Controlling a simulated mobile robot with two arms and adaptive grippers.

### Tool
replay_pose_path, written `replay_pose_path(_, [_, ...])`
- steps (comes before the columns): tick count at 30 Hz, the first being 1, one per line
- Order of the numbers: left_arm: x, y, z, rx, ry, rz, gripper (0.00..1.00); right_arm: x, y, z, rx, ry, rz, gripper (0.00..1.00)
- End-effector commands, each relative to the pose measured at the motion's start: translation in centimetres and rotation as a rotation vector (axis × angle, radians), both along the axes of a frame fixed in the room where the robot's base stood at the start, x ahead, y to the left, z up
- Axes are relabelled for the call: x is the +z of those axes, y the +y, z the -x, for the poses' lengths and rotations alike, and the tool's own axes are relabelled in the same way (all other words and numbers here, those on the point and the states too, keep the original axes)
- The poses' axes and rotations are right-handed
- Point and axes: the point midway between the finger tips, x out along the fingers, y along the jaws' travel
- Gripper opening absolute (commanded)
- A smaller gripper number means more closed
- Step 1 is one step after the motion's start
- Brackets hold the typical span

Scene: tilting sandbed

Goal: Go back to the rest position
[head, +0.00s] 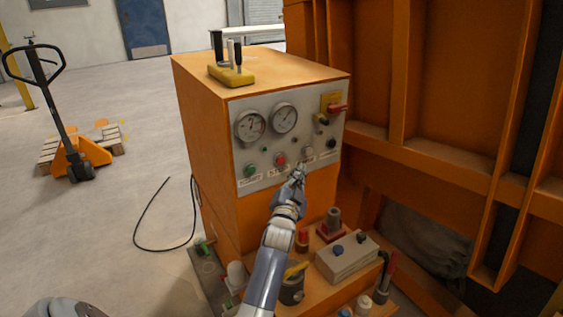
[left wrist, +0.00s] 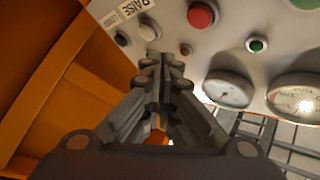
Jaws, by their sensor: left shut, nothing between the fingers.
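My left gripper (head: 298,174) is shut and empty. It is raised in front of the lower right part of the grey control panel (head: 262,150) on the orange cabinet. In the left wrist view its closed fingertips (left wrist: 163,60) point at the panel, just below a pale button (left wrist: 149,30). I cannot tell whether the tips touch the panel. A red button (head: 281,159) and a green button (head: 250,170) sit to the left of the gripper in the head view. My right gripper does not show.
Two gauges (head: 284,117) and a red-handled switch (head: 337,108) are on the panel. Levers on a yellow base (head: 231,75) stand on the cabinet. A grey box (head: 346,258) and several tools crowd the ledge below my arm. A pallet jack (head: 75,150) stands at left; floor between is mostly clear.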

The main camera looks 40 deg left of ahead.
Motion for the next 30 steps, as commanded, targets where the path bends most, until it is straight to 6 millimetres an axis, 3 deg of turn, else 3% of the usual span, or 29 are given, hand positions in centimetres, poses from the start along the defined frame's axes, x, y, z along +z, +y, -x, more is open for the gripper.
replay_pose_path(15, [-0.1,0.0,0.0,-0.001,0.002,0.002,0.00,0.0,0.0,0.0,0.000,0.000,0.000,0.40])
replay_pose_path(19, [-1.5,-0.3,1.1,-0.008,0.050,0.031,0.00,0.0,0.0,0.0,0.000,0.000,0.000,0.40])
replay_pose_path(23, [-5.3,-1.7,4.2,-0.025,0.185,0.120,0.00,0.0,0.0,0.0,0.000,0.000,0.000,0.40])
replay_pose_path(26, [-9.0,-3.9,8.1,-0.044,0.331,0.219,0.00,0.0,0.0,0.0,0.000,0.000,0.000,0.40])
replay_pose_path(30, [-13.8,-8.1,14.9,-0.067,0.555,0.365,0.00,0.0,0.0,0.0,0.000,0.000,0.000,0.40])
